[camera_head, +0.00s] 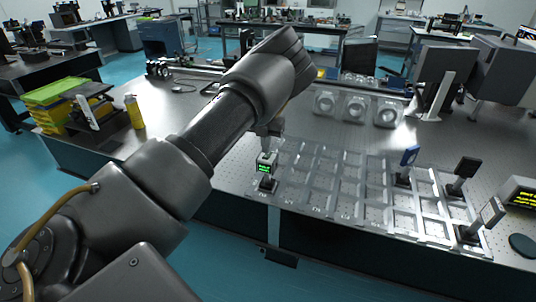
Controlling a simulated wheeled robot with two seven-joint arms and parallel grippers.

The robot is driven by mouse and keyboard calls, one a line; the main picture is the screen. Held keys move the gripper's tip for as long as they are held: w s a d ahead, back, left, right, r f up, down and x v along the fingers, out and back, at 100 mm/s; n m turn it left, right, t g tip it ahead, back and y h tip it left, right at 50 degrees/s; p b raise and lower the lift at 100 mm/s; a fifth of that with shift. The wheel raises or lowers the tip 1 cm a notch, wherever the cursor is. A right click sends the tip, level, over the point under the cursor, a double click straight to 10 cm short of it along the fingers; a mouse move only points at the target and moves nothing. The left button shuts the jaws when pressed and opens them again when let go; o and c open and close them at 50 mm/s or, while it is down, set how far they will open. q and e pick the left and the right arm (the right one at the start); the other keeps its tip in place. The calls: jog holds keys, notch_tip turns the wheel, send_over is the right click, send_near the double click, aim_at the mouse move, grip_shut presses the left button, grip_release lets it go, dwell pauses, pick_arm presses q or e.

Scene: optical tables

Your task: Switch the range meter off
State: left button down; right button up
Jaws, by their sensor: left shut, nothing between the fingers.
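A small boxy meter with a lit green display (264,168), which looks like the range meter, stands on a dark post at the front left of the metal grid. Its text is too small to read. My left arm reaches across from the left. My left gripper (268,148) is shut and empty, pointing down at the top of the meter. The fingertips are at or just above its top; I cannot tell if they touch it. Part of the meter's top is hidden by the fingers. My right gripper is out of view.
The metal grid (333,183) lies on the optical table. Blue and dark mounted optics (408,156) stand at its right. A display box with yellow text (522,192) is at the right edge. Round mounts (355,106) stand behind. A yellow bottle (134,112) and green trays (55,92) are left.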

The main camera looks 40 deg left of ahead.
aim_at(266, 156)
pick_arm(q)
jog(key=shift+f+b, duration=0.45)
jog(key=shift+f, duration=0.5)
dwell(0.4)
jog(key=shift+r, duration=0.15)
notch_tip(266, 156, up, 7)
jog(key=p, duration=0.5)
jog(key=shift+p, duration=0.35)
